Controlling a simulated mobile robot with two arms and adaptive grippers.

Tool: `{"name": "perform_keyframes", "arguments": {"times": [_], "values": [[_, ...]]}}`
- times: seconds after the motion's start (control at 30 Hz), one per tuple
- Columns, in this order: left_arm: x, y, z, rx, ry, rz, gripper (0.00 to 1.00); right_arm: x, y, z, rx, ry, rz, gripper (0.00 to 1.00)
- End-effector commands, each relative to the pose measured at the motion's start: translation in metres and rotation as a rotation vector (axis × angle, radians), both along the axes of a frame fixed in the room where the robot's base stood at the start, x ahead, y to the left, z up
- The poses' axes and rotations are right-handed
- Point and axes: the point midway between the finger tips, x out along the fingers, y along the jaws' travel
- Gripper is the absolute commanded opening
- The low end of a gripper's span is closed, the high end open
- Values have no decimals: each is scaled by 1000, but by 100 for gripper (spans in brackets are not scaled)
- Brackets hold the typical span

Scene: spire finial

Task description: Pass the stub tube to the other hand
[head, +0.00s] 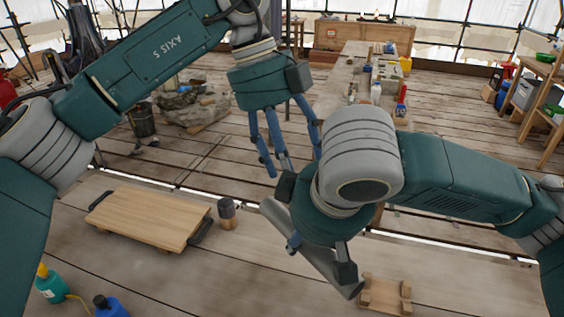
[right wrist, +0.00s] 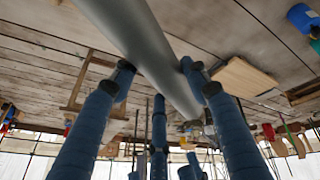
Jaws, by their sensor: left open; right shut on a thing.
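The stub tube (head: 322,264) is a smooth grey cylinder, held slanted above the floor near the middle of the head view. My right gripper (head: 318,250) is shut on it, and both tube ends stick out past the fingers. In the right wrist view the tube (right wrist: 150,48) runs diagonally between my blue fingers (right wrist: 158,82). My left gripper (head: 288,160) is open and empty, its blue fingers pointing down. It hangs just above and behind the tube's upper left end in the head view, seemingly apart from it; the exact gap is unclear.
A wooden board (head: 150,218) with dark handles lies at left, beside a dark cylinder (head: 227,214). A small wooden cradle (head: 385,295) sits below the right gripper. Bottles (head: 50,285) stand at bottom left. A cluttered bench (head: 345,85) stands behind.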

Motion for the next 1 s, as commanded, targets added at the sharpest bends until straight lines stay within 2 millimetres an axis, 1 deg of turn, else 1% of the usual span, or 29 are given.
{"name": "perform_keyframes", "arguments": {"times": [0.03,0.13,0.23,0.33,0.47,0.7,0.8,1.0], "values": [[-6,3,4,96,-27,19,69,0,0,0,1,-2,0,9],[-11,12,10,234,-66,71,69,0,0,0,1,-2,0,9],[-13,18,11,300,-88,104,69,0,0,0,1,-2,0,9],[-14,20,5,319,-93,113,69,0,0,0,1,-2,0,9],[-14,20,-15,317,-90,111,69,0,0,1,1,-2,0,9],[-14,19,-61,313,-89,111,69,0,0,1,1,-2,0,9],[-14,19,-78,312,-88,110,69,0,0,1,1,-2,0,9],[-14,19,-101,311,-90,112,69,0,1,1,4,-3,1,10]]}}
